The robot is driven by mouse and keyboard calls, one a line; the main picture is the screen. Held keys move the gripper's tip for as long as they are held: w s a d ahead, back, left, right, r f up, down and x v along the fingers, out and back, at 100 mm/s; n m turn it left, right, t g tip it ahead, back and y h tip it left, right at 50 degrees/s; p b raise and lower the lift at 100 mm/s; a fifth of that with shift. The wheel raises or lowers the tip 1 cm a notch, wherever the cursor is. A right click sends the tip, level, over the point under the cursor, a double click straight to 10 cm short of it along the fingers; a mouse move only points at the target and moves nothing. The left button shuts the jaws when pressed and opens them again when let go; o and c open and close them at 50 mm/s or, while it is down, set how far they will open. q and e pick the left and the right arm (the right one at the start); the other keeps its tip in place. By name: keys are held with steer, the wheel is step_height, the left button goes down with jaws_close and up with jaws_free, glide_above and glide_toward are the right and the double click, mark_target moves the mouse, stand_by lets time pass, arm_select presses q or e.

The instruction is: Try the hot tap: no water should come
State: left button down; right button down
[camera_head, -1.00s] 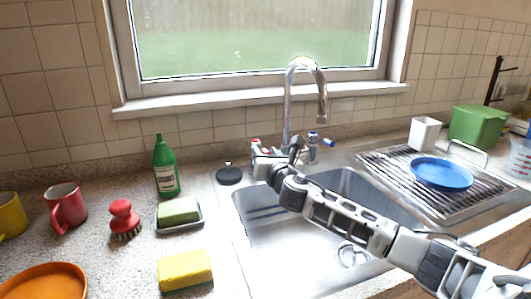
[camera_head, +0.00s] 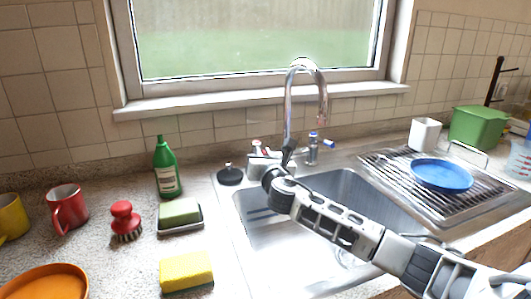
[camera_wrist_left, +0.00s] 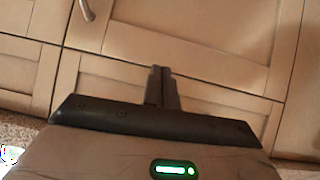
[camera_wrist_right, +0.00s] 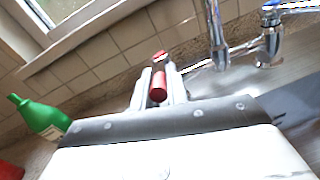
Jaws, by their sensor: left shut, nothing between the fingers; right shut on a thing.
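The chrome faucet (camera_head: 288,105) stands behind the sink, its spout arching over the basin; no water shows below the spout. The hot tap (camera_head: 255,144) has a red handle at the left of the faucet. In the right wrist view the red handle (camera_wrist_right: 159,82) sits between the fingers of my right gripper (camera_wrist_right: 158,90), which is shut on it. In the head view my right gripper (camera_head: 270,163) partly hides this tap. The cold tap (camera_head: 313,145) with a blue handle stands to the right. My left gripper (camera_wrist_left: 162,88) is shut and empty in front of cabinet doors.
A green bottle (camera_head: 165,168), a sponge dish (camera_head: 181,218), a red brush (camera_head: 125,221) and a yellow sponge (camera_head: 187,270) stand left of the sink (camera_head: 245,230). A drying rack (camera_head: 395,160) with a blue plate (camera_head: 441,174) is on the right.

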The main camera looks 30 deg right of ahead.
steer(key=shift+w+a+m+g+h, duration=0.4)
steer(key=shift+a+m+g+h, duration=0.2)
steer(key=shift+m+g+h, duration=0.5)
steer(key=shift+w+a+m+g+h, duration=0.35)
steer(key=shift+a+m+g+h, duration=0.4)
steer(key=shift+h, duration=0.6)
steer(key=shift+w+a+m+g+h, duration=0.45)
steer(key=shift+m+g+h, duration=0.3)
steer(key=shift+m+h, duration=0.4)
steer(key=c, duration=1.4)
jaws_free()
steer(key=shift+s, duration=0.1)
steer(key=v, duration=1.6)
steer(key=shift+f, duration=0.1)
